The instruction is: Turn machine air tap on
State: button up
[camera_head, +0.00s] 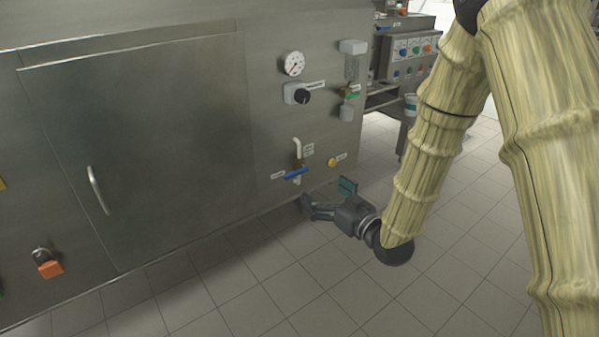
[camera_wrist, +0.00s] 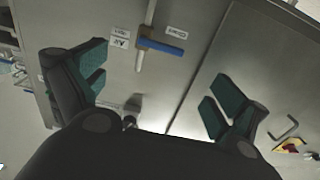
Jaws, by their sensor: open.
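The air tap has a blue lever handle (camera_head: 296,174) on the lower part of the machine's steel front panel. The lever lies crosswise to its white vertical pipe (camera_head: 297,148), its left end close to a small label. In the wrist view the blue lever (camera_wrist: 161,47) shows ahead, with a label reading AIR (camera_wrist: 120,39) beside the pipe. My gripper (camera_head: 326,195) is open and empty, just below and to the right of the lever, apart from it. In the wrist view its spread green-padded fingers (camera_wrist: 158,78) stand on either side of the lever's line.
A yellow button (camera_head: 332,162) sits right of the tap. A black knob (camera_head: 302,96) and a gauge (camera_head: 293,63) are above. A glass-bowled filter unit (camera_head: 351,70) is at upper right. A large door with a handle (camera_head: 98,190) is left. Tiled floor is clear below.

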aim_at(298, 172)
jog(key=b+x, duration=0.3)
jog(key=x, duration=0.7)
jog(key=shift+w+a, duration=0.25)
jog(key=shift+w, duration=0.05)
jog(key=shift+r, duration=0.1)
jog(key=c, duration=1.4)
